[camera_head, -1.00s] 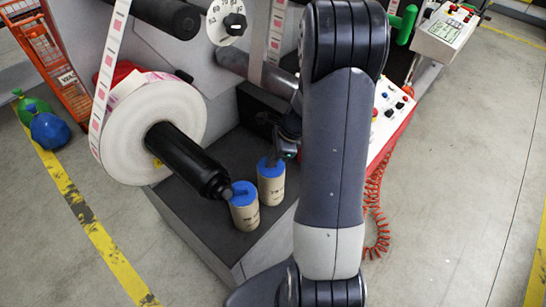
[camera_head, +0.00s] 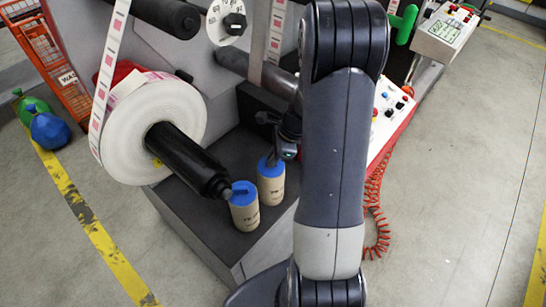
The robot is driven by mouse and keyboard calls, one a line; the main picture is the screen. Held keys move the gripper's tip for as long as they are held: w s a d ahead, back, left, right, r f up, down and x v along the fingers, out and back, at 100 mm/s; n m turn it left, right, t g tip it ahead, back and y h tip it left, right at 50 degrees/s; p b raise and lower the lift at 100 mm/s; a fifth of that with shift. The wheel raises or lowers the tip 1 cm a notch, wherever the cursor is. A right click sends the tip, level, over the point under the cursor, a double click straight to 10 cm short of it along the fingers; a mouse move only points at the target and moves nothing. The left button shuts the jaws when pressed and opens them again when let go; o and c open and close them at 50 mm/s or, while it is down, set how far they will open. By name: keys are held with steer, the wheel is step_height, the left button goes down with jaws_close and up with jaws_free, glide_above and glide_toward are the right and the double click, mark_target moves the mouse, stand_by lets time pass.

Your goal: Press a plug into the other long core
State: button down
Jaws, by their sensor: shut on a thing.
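Two tan cardboard cores stand upright on the machine's dark deck. The front core (camera_head: 244,217) has a blue plug (camera_head: 241,189) in its top. The rear core (camera_head: 271,189) stands just behind and to the right, with a blue plug (camera_head: 265,170) at its top. My gripper (camera_head: 273,160) comes down from above onto the rear core's plug and is shut on it. Its fingers are small and dark here, and my arm hides part of the wrist. I cannot tell how deep the rear plug sits.
A black roller (camera_head: 185,160) with a white label roll (camera_head: 130,128) juts out just left of the cores. The dark deck (camera_head: 205,225) has bare room around them. A control panel (camera_head: 388,115) and a red coiled hose (camera_head: 374,205) lie right of my arm.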

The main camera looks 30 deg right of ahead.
steer(key=c, duration=1.4)
jaws_free()
steer(key=b+v, duration=0.1)
steer(key=v, duration=0.9)
steer(key=shift+d+r, duration=0.2)
steer(key=shift+r, duration=0.1)
steer(key=shift+f, duration=0.1)
steer(key=p+x, duration=0.1)
steer(key=x, duration=0.9)
steer(key=shift+a+f, duration=0.2)
steer(key=shift+f, duration=0.05)
steer(key=shift+r, duration=0.15)
